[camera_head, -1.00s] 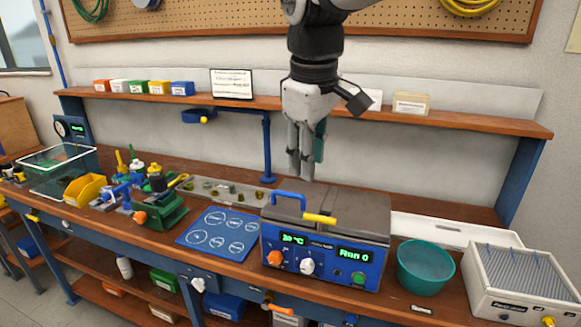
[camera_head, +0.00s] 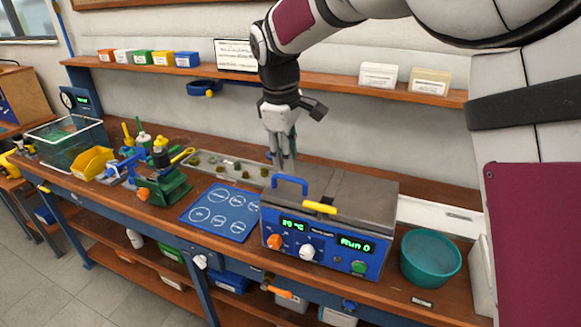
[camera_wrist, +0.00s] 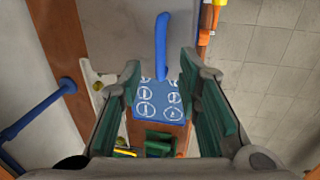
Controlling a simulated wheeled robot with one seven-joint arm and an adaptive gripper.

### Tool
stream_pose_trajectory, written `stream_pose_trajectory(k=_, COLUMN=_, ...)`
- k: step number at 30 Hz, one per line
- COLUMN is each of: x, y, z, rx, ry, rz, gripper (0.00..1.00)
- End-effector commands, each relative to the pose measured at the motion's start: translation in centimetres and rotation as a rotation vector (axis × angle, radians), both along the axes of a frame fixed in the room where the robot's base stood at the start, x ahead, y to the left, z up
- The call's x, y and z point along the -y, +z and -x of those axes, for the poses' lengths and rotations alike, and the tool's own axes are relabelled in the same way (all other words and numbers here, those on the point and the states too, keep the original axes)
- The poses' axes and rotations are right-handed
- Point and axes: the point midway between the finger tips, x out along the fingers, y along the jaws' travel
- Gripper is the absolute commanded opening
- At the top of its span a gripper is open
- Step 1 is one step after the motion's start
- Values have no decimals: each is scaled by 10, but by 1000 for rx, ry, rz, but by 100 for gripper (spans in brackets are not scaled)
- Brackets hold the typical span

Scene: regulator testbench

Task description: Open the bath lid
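The bath is a blue box (camera_head: 318,246) with a green display, an orange knob and a white knob on its front. Its grey lid (camera_head: 352,188) lies flat and closed on top. A blue bar handle (camera_head: 290,182) stands on the lid's left part, and a yellow grip (camera_head: 320,207) sits at its front edge. My gripper (camera_head: 284,166) points down just above and behind the blue handle. In the wrist view my gripper (camera_wrist: 163,95) has its green-padded fingers wide apart and empty. The blue handle (camera_wrist: 162,45) appears beyond them, toward the top. I cannot tell whether they touch it.
A blue mat (camera_head: 219,212) with white circles lies left of the bath. A teal bowl (camera_head: 430,259) stands right of it. A green stand (camera_head: 163,187) with tools is farther left. A shelf (camera_head: 340,80) with small boxes runs behind.

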Motion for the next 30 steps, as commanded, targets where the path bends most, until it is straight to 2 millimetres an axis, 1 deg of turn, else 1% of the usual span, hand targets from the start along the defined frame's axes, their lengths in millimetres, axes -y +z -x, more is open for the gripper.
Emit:
stream_pose_trajectory(k=1, x=1, y=-10, z=0, rx=-5, ry=-1, rz=2, gripper=31)
stream_pose_trajectory(k=3, x=2, y=-22, z=-3, rx=-4, ry=-2, rz=2, gripper=31)
stream_pose_trajectory(k=9, x=3, y=-46, z=-8, rx=-3, ry=0, rz=1, gripper=31)
stream_pose_trajectory(k=15, x=4, y=-54, z=-10, rx=0, ry=-1, rz=1, gripper=31)
stream_pose_trajectory(k=22, x=4, y=-54, z=-10, rx=0, ry=-1, rz=0, gripper=31)
stream_pose_trajectory(k=23, x=4, y=-54, z=-10, rx=0, ry=-1, rz=0, gripper=24)
stream_pose_trajectory(k=24, x=4, y=-54, z=-10, rx=0, ry=-1, rz=0, gripper=15)
stream_pose_trajectory(k=26, x=4, y=-54, z=-10, rx=0, ry=-1, rz=0, gripper=2)
stream_pose_trajectory(k=27, x=4, y=-54, z=-10, rx=0, ry=-1, rz=0, gripper=0)
stream_pose_trajectory(k=30, x=4, y=-54, z=-10, rx=0, ry=-1, rz=0, gripper=0)
